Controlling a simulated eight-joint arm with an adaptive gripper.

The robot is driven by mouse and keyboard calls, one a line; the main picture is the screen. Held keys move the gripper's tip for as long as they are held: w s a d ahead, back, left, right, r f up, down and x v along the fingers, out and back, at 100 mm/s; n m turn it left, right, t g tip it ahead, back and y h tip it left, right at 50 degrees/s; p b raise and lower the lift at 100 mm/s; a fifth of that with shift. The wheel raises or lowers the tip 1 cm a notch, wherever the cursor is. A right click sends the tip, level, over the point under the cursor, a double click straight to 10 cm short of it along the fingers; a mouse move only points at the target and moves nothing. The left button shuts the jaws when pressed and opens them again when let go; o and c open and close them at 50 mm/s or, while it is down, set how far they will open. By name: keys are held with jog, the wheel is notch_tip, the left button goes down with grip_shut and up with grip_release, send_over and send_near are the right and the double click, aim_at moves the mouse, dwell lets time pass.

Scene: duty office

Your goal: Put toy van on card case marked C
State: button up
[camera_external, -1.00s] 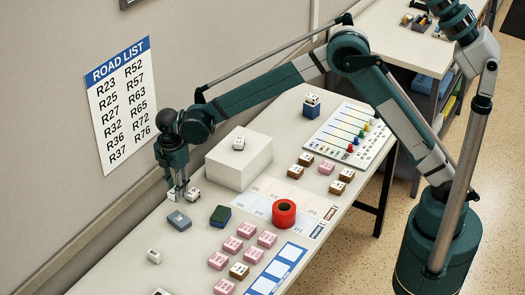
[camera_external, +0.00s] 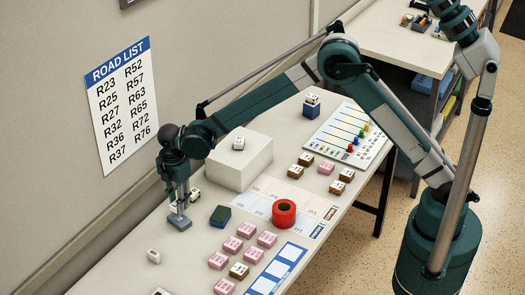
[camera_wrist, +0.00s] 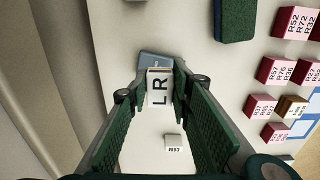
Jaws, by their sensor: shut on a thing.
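My gripper (camera_external: 179,208) is shut on a small white block-like thing, likely the toy van, which shows between the fingers in the wrist view (camera_wrist: 159,90) with the dark letters R and L. The gripper points down over a grey-blue card case (camera_external: 180,222). Part of the case also shows beyond the held thing in the wrist view (camera_wrist: 154,58). The held thing and fingers cover much of the case top, so I cannot read its letter. I cannot tell whether the held thing touches the case.
Another small white thing (camera_external: 194,194) stands close behind the gripper. A dark green and blue block (camera_external: 220,216) lies to the right. A small white block (camera_external: 153,257) lies nearer the front. Pink blocks (camera_external: 232,245), a red roll (camera_external: 284,213) and a white box (camera_external: 240,161) stand farther right.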

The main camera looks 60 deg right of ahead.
aim_at(180, 217)
jog(key=shift+f, duration=0.25)
jog(key=shift+f, duration=1.8)
jog(key=shift+f+b, duration=0.15)
jog(key=shift+b, duration=0.15)
jog(key=o, duration=0.9)
jog(key=shift+c, duration=0.2)
jog(key=shift+r, duration=0.2)
notch_tip(180, 217, up, 12)
jog(key=shift+f+p, duration=0.1)
jog(key=shift+p, duration=0.45)
jog(key=shift+d+r, duration=0.1)
jog(key=shift+r, duration=0.1)
